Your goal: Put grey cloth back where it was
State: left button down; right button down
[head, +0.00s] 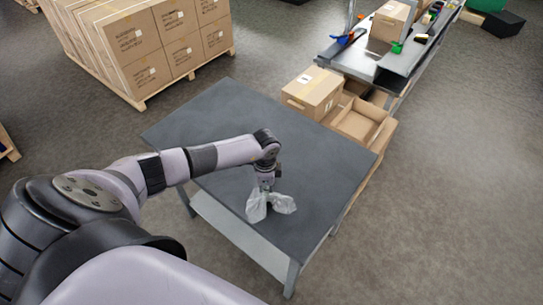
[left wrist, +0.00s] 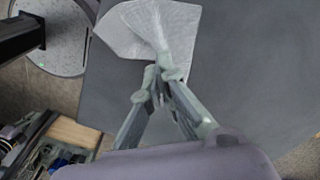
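The grey cloth (head: 270,203) is a pale, crumpled sheet on the dark grey table (head: 230,112), towards its near right part. My left gripper (head: 266,190) points down at the cloth from above. In the left wrist view the cloth (left wrist: 182,30) is bunched into a fold that runs to the fingertips. The fingers of my left gripper (left wrist: 158,82) come together on that fold. The cloth's outer part spreads beyond the fingertips. Whether all of it touches the tabletop I cannot tell. My right gripper is in neither view.
Stacked cartons on a pallet (head: 165,45) stand behind the table at the left. A closed box (head: 313,92) and an open box (head: 358,125) sit by the table's far right edge. A workbench (head: 410,55) with tools is beyond. Most of the tabletop is bare.

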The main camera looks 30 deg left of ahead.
aim_at(266, 203)
pick_arm(q)
jog(key=shift+f, duration=0.35)
notch_tip(266, 203, down, 4)
jog(key=b, duration=0.3)
jog(key=shift+f, duration=0.25)
notch_tip(266, 203, up, 5)
jog(key=p, duration=0.4)
jog(key=shift+w+f, duration=0.1)
notch_tip(266, 203, up, 4)
jog(key=shift+r, duration=0.15)
